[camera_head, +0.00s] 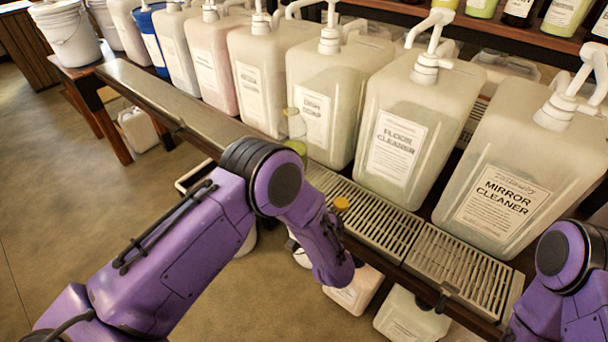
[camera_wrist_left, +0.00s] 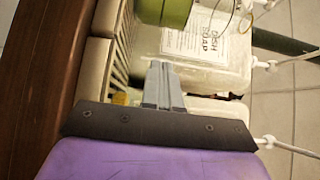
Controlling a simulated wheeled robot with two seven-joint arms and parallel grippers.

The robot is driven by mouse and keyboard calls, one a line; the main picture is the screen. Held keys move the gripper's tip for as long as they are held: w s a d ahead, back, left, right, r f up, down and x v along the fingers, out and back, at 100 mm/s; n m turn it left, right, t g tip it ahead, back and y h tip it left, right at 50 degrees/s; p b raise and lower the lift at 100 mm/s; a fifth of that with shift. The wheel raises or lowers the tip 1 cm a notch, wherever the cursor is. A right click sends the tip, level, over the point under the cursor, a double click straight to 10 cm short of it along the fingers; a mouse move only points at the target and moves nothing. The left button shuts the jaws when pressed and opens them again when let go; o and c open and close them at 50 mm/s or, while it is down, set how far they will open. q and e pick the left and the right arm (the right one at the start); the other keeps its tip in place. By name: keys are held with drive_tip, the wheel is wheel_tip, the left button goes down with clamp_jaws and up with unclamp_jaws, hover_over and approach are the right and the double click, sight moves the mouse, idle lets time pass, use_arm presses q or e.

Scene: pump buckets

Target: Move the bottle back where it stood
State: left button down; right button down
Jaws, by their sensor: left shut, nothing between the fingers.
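A small clear bottle with yellow-green liquid (camera_head: 295,128) stands upright in front of the Dish Soap jug (camera_head: 312,118), its lower part hidden behind my left arm. A green rounded thing (camera_wrist_left: 165,12), probably this bottle, shows at the top edge of the left wrist view. A yellow cap (camera_head: 341,204) shows above the drip tray beside my left forearm; what is under it is hidden. My left gripper (camera_wrist_left: 163,68) is shut and empty, apart from the green thing; my arm hides it in the head view. My right gripper is out of view; only its purple arm shows.
Large pump jugs line the shelf, including Floor Cleaner (camera_head: 392,150) and Mirror Cleaner (camera_head: 500,195). Slatted drip trays (camera_head: 460,265) run along the front edge. White containers (camera_head: 410,318) stand below. The ledge is bare at the left (camera_head: 165,95).

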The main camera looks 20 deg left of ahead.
use_arm(q)
drive_tip(key=p+x, duration=0.1)
drive_tip(key=x, duration=0.6)
drive_tip(key=shift+w+a, duration=0.25)
drive_tip(key=shift+a, duration=0.1)
drive_tip(key=shift+w+a+r+p, duration=0.1)
drive_tip(key=shift+w+a+p, duration=0.15)
drive_tip(key=shift+a+p, duration=0.25)
drive_tip(key=shift+w+a+p, duration=0.25)
drive_tip(key=shift+w+a, duration=0.05)
drive_tip(key=shift+a, duration=0.4)
drive_tip(key=shift+w+a, duration=0.2)
drive_tip(key=shift+a, duration=0.5)
drive_tip(key=shift+w+a, duration=0.1)
drive_tip(key=shift+a, duration=0.1)
drive_tip(key=a, duration=0.2)
drive_tip(key=w+a+b, duration=0.1)
drive_tip(key=a, duration=0.1)
drive_tip(key=w+a+b, duration=0.1)
drive_tip(key=a, duration=0.1)
drive_tip(key=shift+w+a, duration=0.15)
drive_tip(key=shift+a, duration=0.15)
